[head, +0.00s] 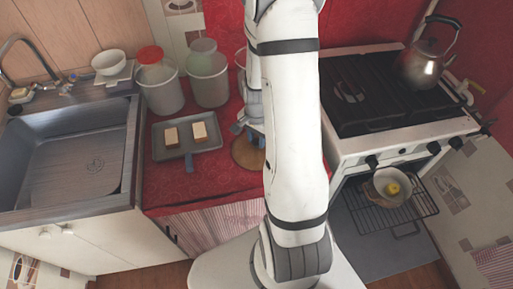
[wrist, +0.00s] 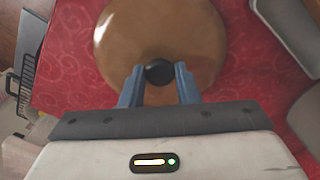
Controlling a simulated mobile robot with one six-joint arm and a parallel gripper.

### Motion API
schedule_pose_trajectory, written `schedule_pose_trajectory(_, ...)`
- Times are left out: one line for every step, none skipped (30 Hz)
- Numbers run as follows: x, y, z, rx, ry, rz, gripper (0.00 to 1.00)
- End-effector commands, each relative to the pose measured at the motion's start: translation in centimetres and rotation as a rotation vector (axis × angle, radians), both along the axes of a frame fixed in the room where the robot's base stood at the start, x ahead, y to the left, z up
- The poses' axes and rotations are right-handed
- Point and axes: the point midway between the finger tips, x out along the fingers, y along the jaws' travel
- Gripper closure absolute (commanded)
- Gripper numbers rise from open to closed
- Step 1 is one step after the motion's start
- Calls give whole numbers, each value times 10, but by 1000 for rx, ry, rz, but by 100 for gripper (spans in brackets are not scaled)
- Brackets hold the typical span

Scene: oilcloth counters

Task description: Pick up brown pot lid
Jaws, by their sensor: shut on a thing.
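The brown pot lid (wrist: 185,35) is round and glossy, with a black knob (wrist: 159,72) at its middle. It fills the upper middle of the wrist view, over the red cloth. In the head view the lid (head: 246,155) shows partly, behind my arm, on the red counter right of the tray. My gripper (wrist: 159,84) has its two blue fingers on either side of the knob and is shut on it. In the head view the gripper (head: 240,127) is mostly hidden by my arm. I cannot tell whether the lid touches the counter.
A grey tray (head: 171,152) with two small blocks lies left of the lid. Pale canisters (head: 208,88) stand behind it. The sink (head: 62,160) is at left. The stove (head: 395,110) at right bears a kettle (head: 423,66); its oven is open, with a pot (head: 385,196) on the rack.

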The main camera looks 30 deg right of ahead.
Motion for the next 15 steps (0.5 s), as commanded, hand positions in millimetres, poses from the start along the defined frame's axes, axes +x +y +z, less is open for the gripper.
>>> schedule_pose_trajectory(0,0,0,0,0,0,83)
schedule_pose_trajectory(0,0,0,0,0,0,85)
schedule_pose_trajectory(0,0,0,0,0,0,89)
schedule_pose_trajectory(0,0,0,0,0,0,91)
schedule_pose_trajectory(0,0,0,0,0,-1,94)
schedule_pose_trajectory(0,0,0,0,0,-1,97)
schedule_pose_trajectory(0,0,0,0,0,-1,99)
schedule_pose_trajectory(0,0,0,0,0,-1,100)
schedule_pose_trajectory(0,0,0,0,0,-1,100)
schedule_pose_trajectory(0,0,0,0,0,-1,100)
schedule_pose_trajectory(0,0,0,0,0,-1,100)
schedule_pose_trajectory(0,0,0,0,0,-1,100)
schedule_pose_trajectory(0,0,0,0,0,-1,100)
schedule_pose_trajectory(0,-1,0,0,0,-1,100)
schedule_pose_trajectory(0,-1,0,0,0,-1,100)
